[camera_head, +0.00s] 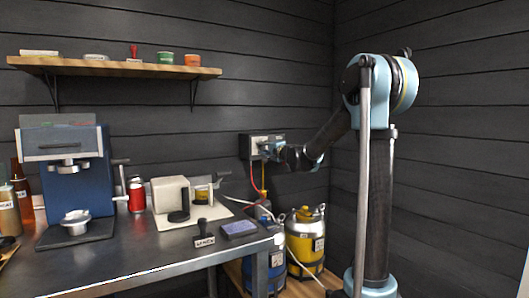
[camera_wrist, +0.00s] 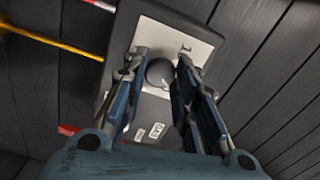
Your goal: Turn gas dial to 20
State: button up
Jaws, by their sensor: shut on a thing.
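The gas dial (camera_wrist: 160,72) is a dark round knob on a light plate of a wall box. In the wrist view it sits between the fingertips of my gripper (camera_wrist: 159,68), which are shut on it from both sides. In the head view the control box (camera_head: 254,147) hangs on the dark plank wall, and my gripper (camera_head: 271,150) reaches it from the right. The dial itself is hidden there by the gripper. Its pointer and any 20 mark are too small to read. Small white labels (camera_wrist: 148,132) show below the dial.
A metal worktable (camera_head: 130,262) stands at the left with a blue coffee machine (camera_head: 75,165). A yellow canister (camera_head: 306,242) and a blue canister (camera_head: 262,270) stand below the box, with red and yellow hoses nearby. A wooden shelf (camera_head: 115,67) hangs above. Wall at right is bare.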

jog(key=shift+d+f+m, duration=0.1)
jog(key=shift+d+m, duration=0.05)
jog(key=shift+m, duration=1.65)
jog(key=shift+s, duration=0.1)
jog(key=o, duration=1)
jog(key=shift+o, duration=0.2)
jog(key=v, duration=1.1)
jog(key=shift+s+d, duration=0.25)
jog(key=shift+f, duration=0.1)
